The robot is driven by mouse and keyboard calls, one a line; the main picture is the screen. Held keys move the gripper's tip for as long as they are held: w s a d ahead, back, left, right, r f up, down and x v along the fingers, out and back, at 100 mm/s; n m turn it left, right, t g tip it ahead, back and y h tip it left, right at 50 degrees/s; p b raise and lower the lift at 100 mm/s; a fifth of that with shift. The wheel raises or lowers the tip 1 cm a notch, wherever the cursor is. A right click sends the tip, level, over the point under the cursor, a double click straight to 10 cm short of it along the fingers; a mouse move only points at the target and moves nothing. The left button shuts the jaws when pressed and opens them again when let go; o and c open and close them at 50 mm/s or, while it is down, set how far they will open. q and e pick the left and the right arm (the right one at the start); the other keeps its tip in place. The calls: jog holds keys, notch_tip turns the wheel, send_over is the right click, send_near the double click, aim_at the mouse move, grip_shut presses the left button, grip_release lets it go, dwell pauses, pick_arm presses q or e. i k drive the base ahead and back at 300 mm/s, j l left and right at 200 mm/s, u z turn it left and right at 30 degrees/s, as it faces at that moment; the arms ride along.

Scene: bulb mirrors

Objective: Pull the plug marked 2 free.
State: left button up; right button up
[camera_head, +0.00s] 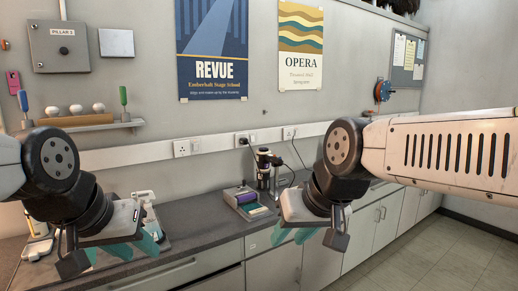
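A white power rail runs along the wall with several sockets. A dark plug (244,141) with a black cord sits in the middle socket. Another plug (290,134) with a cord sits in the socket to its right. The number on either plug is too small to read. My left gripper (122,248) hangs over the counter at the left, its teal fingertips apart and empty. Neither gripper touches a plug.
A dark upright device (264,167) and a grey box with coloured items (244,200) stand on the counter (195,199) below the plugs. A left socket (181,148) looks empty. A shelf with bulbs (76,119) is on the left wall. Floor is clear at right.

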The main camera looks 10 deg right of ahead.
aim_at(244, 141)
jog(key=i+z, duration=0.1)
jog(key=z, duration=0.15)
jog(key=i+l+u, duration=0.1)
jog(key=u, duration=0.55)
jog(key=i+l+u, duration=0.15)
jog(key=l, duration=0.2)
jog(key=i+l+u, duration=0.35)
jog(key=l, duration=0.4)
jog(key=i+l+u, duration=0.2)
jog(key=l, duration=0.2)
jog(key=i+l, duration=0.1)
jog(key=l, duration=0.35)
jog(key=i+l, duration=0.15)
jog(key=l, duration=0.25)
jog(key=i+l, duration=0.1)
jog(key=l, duration=0.35)
jog(key=i+l, duration=0.15)
jog(key=l, duration=0.3)
